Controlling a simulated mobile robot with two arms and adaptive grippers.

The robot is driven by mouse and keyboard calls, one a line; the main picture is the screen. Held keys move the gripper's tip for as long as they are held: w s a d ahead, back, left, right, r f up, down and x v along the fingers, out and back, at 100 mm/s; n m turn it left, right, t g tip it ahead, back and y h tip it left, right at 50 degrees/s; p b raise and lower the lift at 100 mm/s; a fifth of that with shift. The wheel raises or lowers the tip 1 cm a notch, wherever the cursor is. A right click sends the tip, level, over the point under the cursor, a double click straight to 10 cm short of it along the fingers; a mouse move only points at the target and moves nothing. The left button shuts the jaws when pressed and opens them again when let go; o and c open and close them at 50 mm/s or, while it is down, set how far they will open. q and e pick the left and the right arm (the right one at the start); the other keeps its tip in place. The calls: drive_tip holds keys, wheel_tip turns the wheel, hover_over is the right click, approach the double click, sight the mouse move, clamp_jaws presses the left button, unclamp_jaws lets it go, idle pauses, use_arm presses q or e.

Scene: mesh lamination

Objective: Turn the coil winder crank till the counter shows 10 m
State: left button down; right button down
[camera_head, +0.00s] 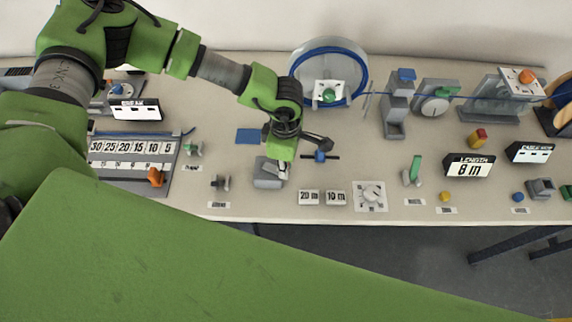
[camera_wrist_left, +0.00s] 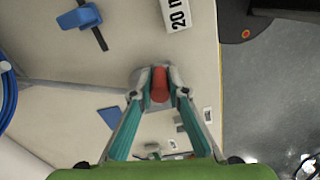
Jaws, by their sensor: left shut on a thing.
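The counter marked LENGTH (camera_head: 469,166) reads 8 m at the right of the bench. The round coil winder (camera_head: 292,72), with blue line around its rim, stands at the back middle. My left gripper (camera_head: 281,170) reaches down over a grey block (camera_head: 263,181) in front of the winder. In the left wrist view, my left gripper (camera_wrist_left: 159,88) is shut on a red upright handle (camera_wrist_left: 160,84), apparently the crank grip, at the grey block. The gripper hides this handle in the head view. My right gripper is not in view.
A blue clamp with a dark bar (camera_head: 320,156) lies just right of the gripper. A blue line runs right through grey guides (camera_head: 397,105).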

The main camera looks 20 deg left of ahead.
use_arm(q)
drive_tip(key=shift+s+a+f+m+b, duration=0.1)
drive_tip(key=shift+s+f+m+b, duration=0.15)
drive_tip(key=shift+m+b, duration=0.5)
drive_tip(key=s+m+b, duration=0.1)
drive_tip(key=m+b, duration=0.2)
drive_tip(key=s+a+m+b, duration=0.1)
drive_tip(key=m+b, duration=0.2)
drive_tip(key=s+a+m+b, duration=0.1)
drive_tip(key=m+b, duration=0.2)
drive_tip(key=shift+s+a, duration=0.1)
drive_tip(key=shift+a, duration=0.1)
drive_tip(key=shift+s+a+r+m+b, duration=0.15)
drive_tip(key=shift+a+m+b, duration=0.15)
drive_tip(key=shift+m+b, duration=0.5)
drive_tip(key=shift+s+a+r+m+b, duration=0.1)
drive_tip(key=shift+a+m+b, duration=0.15)
drive_tip(key=shift+m+b, duration=0.5)
drive_tip(key=c, duration=2)
unclamp_jaws()
drive_tip(key=shift+o, duration=0.2)
wheel_tip(320, 180, up, 12)
